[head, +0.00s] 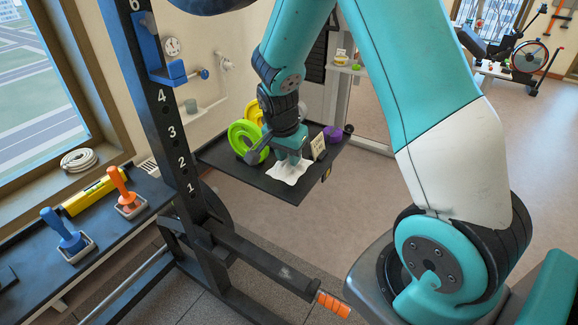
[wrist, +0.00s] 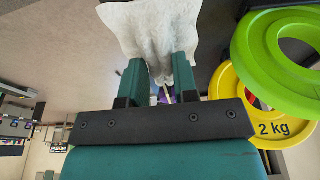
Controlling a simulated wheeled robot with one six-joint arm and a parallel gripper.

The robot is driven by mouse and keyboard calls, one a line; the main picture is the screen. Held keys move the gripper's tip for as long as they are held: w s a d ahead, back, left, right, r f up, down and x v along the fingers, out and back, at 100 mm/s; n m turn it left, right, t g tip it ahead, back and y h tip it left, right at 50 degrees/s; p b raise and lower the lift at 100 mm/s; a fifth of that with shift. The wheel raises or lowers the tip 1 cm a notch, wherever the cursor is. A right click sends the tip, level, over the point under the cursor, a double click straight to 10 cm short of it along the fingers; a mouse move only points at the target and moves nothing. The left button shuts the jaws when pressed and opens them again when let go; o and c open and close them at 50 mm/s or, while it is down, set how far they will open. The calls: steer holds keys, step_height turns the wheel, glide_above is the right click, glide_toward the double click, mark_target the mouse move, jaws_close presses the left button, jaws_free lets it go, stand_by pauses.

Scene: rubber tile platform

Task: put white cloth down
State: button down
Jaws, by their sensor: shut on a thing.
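The white cloth (head: 289,171) hangs from my gripper (head: 292,156) over the black shelf platform (head: 262,182) in the head view. Its lower part spreads out at or just above the platform's surface; I cannot tell whether it rests there. In the wrist view the cloth (wrist: 155,32) is pinched between the two teal fingers of my gripper (wrist: 160,75) and drapes out beyond them.
A green weight plate (head: 248,142) stands left of my gripper, with a yellow plate (wrist: 236,90) marked 2 kg beside it. A small sign (head: 318,147) and a purple object (head: 333,134) are to the right. A black numbered upright (head: 172,120) stands left of the platform.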

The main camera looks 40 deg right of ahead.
mark_target(288, 160)
steer(key=shift+a+x, duration=0.2)
steer(key=shift+x, duration=0.8)
steer(key=shift+a+x, duration=0.2)
steer(key=shift+x, duration=0.8)
steer(key=shift+s+f, duration=0.2)
steer(key=shift+f, duration=0.15)
steer(key=c, duration=0.9)
jaws_free()
steer(key=shift+r, duration=0.2)
